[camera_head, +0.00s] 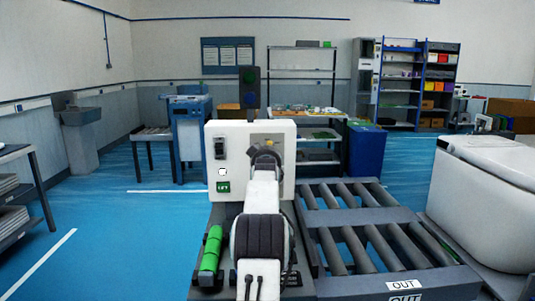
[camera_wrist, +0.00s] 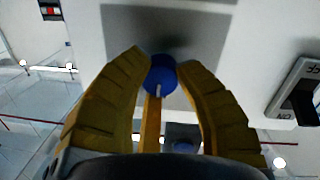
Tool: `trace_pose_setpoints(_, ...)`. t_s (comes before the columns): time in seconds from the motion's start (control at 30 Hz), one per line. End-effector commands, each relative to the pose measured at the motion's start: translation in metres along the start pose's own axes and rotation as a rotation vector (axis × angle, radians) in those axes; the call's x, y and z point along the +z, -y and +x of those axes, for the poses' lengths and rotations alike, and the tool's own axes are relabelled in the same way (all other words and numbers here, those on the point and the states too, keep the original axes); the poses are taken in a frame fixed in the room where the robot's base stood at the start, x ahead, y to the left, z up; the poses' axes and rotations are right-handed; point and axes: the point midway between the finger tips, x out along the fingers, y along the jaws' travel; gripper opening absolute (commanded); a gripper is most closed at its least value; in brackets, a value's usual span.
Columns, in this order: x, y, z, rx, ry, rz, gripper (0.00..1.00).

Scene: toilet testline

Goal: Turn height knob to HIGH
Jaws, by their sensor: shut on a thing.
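The blue round knob (camera_wrist: 160,76) sits on a grey plate (camera_wrist: 210,30) on the white control box. A white mark on the knob points toward the bottom of the wrist picture. My gripper (camera_wrist: 162,68) has its yellow fingers closed around the knob, one on each side. In the head view the white control box (camera_head: 225,150) stands ahead, and my gripper (camera_head: 266,150) is at its front face. My arm hides the knob there. No HIGH label can be read.
A dark signal tower (camera_head: 249,88) rises behind the box. The blue floor on the left is open.

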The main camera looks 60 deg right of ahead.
Motion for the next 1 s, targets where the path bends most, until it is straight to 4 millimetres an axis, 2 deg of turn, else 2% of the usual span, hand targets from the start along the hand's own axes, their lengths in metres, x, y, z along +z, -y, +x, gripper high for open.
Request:
trace_pose_setpoints(0.27, -0.0043, 0.0003, -0.0004, 0.001, -0.009, -0.001, 0.00)
trace_pose_setpoints(0.3, -0.0044, 0.0004, -0.0004, 0.001, -0.009, -0.001, 0.34)
trace_pose_setpoints(0.57, -0.0023, 0.0003, -0.0002, 0.000, -0.005, -0.001, 0.57)
trace_pose_setpoints(1.0, -0.0014, 0.0000, -0.0044, 0.000, -0.002, -0.002, 0.57)
